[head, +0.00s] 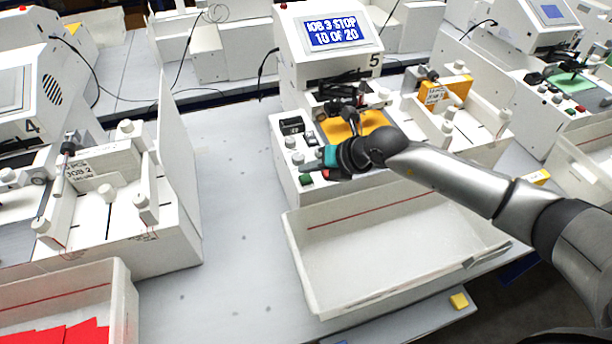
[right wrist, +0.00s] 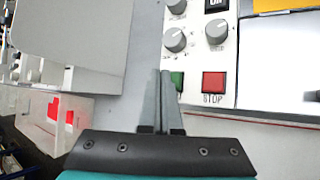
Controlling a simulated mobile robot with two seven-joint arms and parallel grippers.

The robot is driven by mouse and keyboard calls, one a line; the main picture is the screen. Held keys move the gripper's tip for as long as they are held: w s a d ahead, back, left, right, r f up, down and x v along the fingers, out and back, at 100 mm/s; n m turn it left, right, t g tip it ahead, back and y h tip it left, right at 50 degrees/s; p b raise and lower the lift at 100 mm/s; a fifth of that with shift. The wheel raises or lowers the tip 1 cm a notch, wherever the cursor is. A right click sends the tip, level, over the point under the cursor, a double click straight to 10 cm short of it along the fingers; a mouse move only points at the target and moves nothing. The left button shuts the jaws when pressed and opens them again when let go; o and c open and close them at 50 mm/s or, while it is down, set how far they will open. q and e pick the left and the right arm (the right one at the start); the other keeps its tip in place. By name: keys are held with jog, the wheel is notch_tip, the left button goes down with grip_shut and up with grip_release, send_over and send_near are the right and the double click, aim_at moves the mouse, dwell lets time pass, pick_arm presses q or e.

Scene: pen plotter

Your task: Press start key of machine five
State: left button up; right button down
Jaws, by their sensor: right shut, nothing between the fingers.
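Machine five (head: 322,68) is white, marked 5, and its blue screen (head: 332,31) reads "JOB 3 STOP 10 OF 20". Its green key (head: 306,180) shows at the front left of the control panel; in the right wrist view the green key (right wrist: 178,79) is partly hidden by my fingers. The red STOP key (right wrist: 214,82) is just right of it. My right gripper (head: 304,168) is shut and empty, its fingertips at the green key's left side in the wrist view (right wrist: 163,73). I cannot tell whether they touch it. My left gripper is not in view.
Grey knobs (right wrist: 176,41) and a black ON switch (right wrist: 216,4) sit beyond the keys. An empty white bin (head: 390,250) stands in front of machine five. Machine four (head: 30,90) is at the left. The grey table between the machines is clear.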

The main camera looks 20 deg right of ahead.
aim_at(309, 180)
jog(key=shift+f, duration=0.1)
dwell(0.7)
jog(key=shift+f, duration=0.35)
jog(key=shift+f+b, duration=0.5)
dwell(0.5)
dwell(0.4)
jog(key=shift+r+p, duration=0.9)
jog(key=shift+r, duration=0.1)
notch_tip(309, 180, up, 5)
jog(key=p, duration=0.5)
